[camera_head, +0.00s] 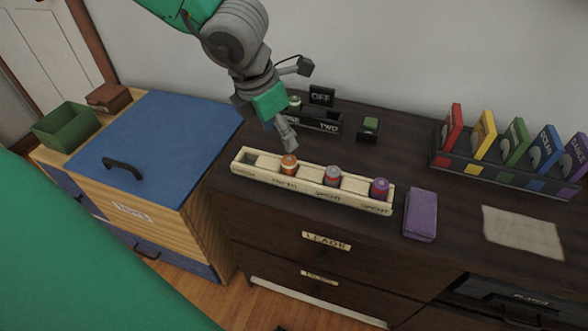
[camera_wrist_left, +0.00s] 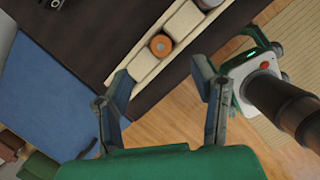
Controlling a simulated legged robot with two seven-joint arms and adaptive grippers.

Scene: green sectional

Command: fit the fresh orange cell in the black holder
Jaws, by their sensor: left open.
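The orange cell (camera_head: 289,164) stands upright in a compartment of the long cream tray (camera_head: 330,203), second from the left. It also shows in the left wrist view (camera_wrist_left: 160,45), beyond the fingers. The black holder (camera_head: 318,119) sits at the back of the dark cabinet top, behind the tray, with a green-topped cell (camera_head: 295,103) at its left end. My left gripper (camera_head: 290,142) is just behind and above the orange cell. In the left wrist view its fingers (camera_wrist_left: 165,95) are spread and empty. My right gripper is not in view.
A grey-and-red cell (camera_head: 333,175) and a purple cell (camera_head: 379,187) stand in the tray. An OFF sign (camera_head: 321,95) and a small green-topped block (camera_head: 369,129) stand at the back. A purple block (camera_head: 420,214) lies right of the tray. A rack of coloured cases (camera_head: 490,178) stands farther right.

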